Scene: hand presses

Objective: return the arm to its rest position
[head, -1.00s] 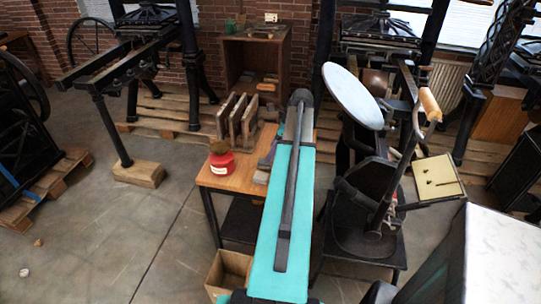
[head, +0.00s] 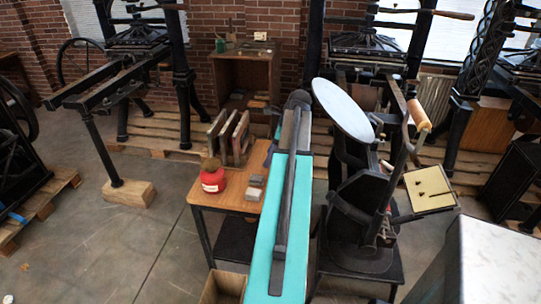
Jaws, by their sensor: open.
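My arm's long teal link (head: 268,262), with a dark bar along it, rises from the bottom centre of the head view. It ends in a dark rounded joint near the middle, between the small wooden table and the black hand press. My gripper does not show; no fingertips are in the frame. Nothing held by the arm can be seen. The link covers the right part of the small table in the picture.
The small wooden table (head: 239,200) bears a red tin (head: 213,182) and upright slabs (head: 231,137). Right of the arm stands a black press with a round pale disc (head: 343,110). A pale box top (head: 500,262) fills the lower right.

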